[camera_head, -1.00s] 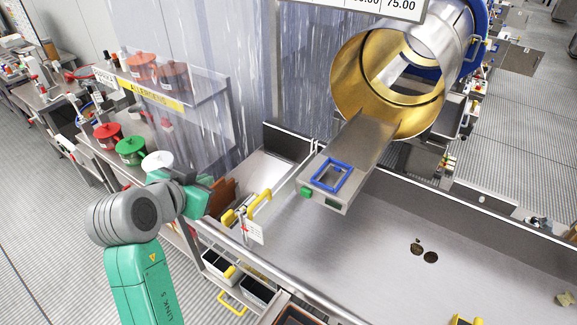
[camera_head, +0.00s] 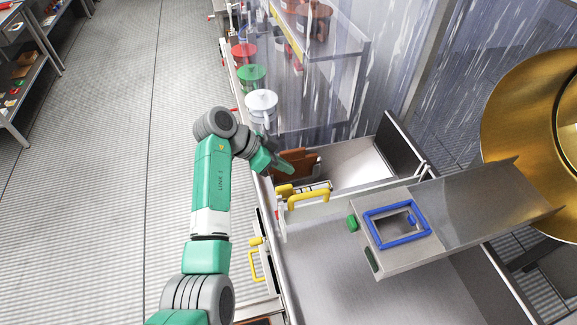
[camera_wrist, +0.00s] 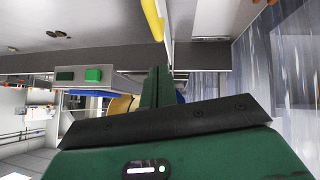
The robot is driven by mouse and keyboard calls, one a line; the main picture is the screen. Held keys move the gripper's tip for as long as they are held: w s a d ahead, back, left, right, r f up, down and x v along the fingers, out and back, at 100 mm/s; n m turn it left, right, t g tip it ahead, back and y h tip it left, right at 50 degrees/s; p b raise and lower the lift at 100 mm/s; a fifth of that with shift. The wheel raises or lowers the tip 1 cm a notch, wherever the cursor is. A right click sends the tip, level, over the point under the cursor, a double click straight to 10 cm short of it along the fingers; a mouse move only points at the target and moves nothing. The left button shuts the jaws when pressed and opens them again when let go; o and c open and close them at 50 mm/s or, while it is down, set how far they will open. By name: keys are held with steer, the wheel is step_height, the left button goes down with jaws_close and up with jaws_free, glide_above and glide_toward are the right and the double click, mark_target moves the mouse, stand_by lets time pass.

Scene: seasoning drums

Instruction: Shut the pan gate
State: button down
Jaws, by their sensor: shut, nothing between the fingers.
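A steel divider (camera_head: 372,189) crosses the pan, with a yellow handle (camera_head: 308,197) at its near end. I take this to be the pan gate; how far open it stands I cannot tell. The handle's yellow bar also shows at the top of the wrist view (camera_wrist: 152,18). My gripper (camera_head: 287,168) is just behind and left of the handle in the head view, beside a brown object, apart from the handle. In the wrist view my dark fingers (camera_wrist: 160,82) are together and empty, below the yellow bar. My arm partly hides the pan edge.
A steel chute (camera_head: 470,208) with a blue frame (camera_head: 398,224) hangs over the pan at right, leading to a brass drum (camera_head: 530,125). Brown pieces (camera_head: 297,164) stand in the rear section. White, green and red lidded pots (camera_head: 261,102) line the shelf behind. Open floor lies left.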

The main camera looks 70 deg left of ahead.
glide_above(302, 195)
steer(key=a, duration=0.2)
step_height(302, 195, down, 4)
steer(key=f, duration=0.1)
steer(key=d+f, duration=0.1)
steer(key=f, duration=0.1)
steer(key=shift+w+f, duration=0.1)
steer(key=shift+f, duration=0.2)
steer(key=shift+f+p, duration=0.3)
steer(key=shift+f, duration=0.1)
step_height(302, 195, down, 4)
steer(key=b, duration=0.4)
steer(key=shift+f, duration=0.15)
steer(key=s+a+r+p, duration=0.2)
steer(key=s+r, duration=0.4)
steer(key=r, duration=0.6)
steer(key=shift+s+a, duration=0.3)
steer(key=shift+a, duration=0.15)
